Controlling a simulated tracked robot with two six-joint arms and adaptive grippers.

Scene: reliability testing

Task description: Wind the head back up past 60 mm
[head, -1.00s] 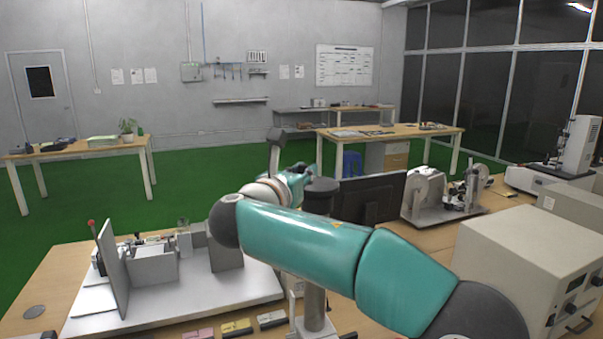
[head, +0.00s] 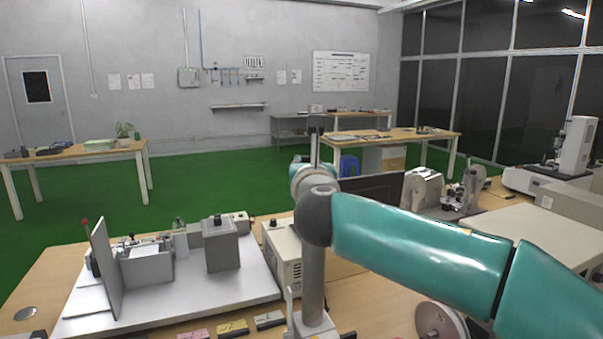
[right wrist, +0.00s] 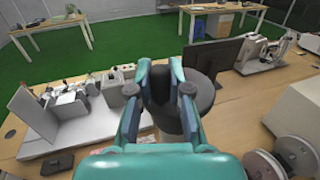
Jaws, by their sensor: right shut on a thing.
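In the right wrist view my right gripper (right wrist: 163,75) is shut on a dark round handwheel (right wrist: 203,92). The wheel shows between the fingers and to their right; exactly where they grip it is hard to see. In the head view a grey upright column (head: 313,280) stands on the bench, and my right wrist hides its top. The gripper's fingers are also hidden there behind my wrist. No millimetre scale or readout can be made out. My left gripper is not in view.
A white plate (head: 185,308) with grey fixtures is left of the column. A beige box (head: 283,250) stands close behind it, and a dark monitor (head: 372,190) behind my arm. Colored blocks (head: 232,328) lie in front. A round reel (head: 441,324) is at lower right.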

